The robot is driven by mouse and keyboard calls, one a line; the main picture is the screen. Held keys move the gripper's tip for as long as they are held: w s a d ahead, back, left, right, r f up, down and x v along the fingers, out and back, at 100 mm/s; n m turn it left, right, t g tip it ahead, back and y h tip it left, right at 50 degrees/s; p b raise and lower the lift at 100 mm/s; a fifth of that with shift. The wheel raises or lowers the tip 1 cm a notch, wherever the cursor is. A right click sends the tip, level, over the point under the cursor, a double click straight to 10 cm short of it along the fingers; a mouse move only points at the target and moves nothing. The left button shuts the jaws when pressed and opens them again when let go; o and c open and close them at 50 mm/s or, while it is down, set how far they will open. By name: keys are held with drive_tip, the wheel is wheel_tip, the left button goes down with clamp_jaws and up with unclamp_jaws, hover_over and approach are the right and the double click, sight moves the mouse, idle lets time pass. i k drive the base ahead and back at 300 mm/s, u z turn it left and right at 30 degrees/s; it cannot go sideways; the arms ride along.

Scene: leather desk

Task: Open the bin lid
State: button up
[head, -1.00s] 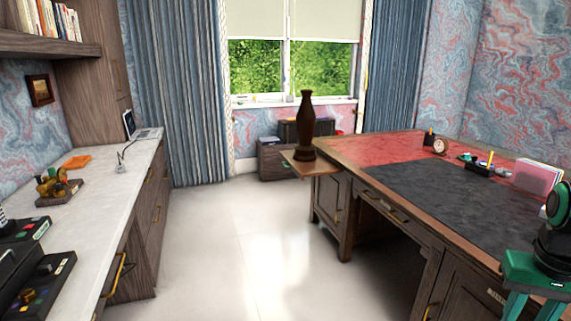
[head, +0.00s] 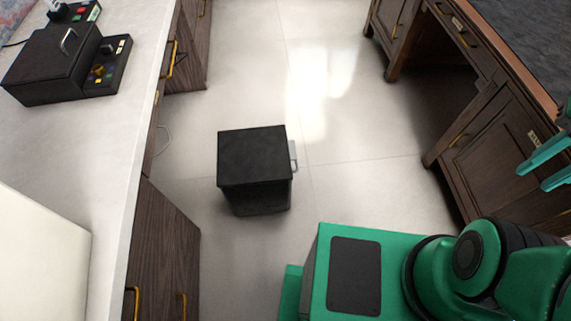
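A black box-shaped bin (head: 253,156) stands upright on the pale floor, between the counter and the desk. Its flat square lid is shut, and a small light-grey handle (head: 294,156) sticks out at its right side. My gripper (head: 532,178) is at the right edge of the head view, partly cut off. Its two green fingers are apart with nothing between them. It is well to the right of the bin, not touching it.
A white counter (head: 125,110) with drawers runs along the left, bearing a black box (head: 50,65) with a handle. The wooden desk (head: 490,125) is at the right. Clear floor (head: 330,130) lies around the bin.

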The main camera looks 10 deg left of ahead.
sight(265, 155)
drive_tip(key=u, duration=3.3)
drive_tip(key=k, duration=1.3)
drive_tip(key=z, duration=1.75)
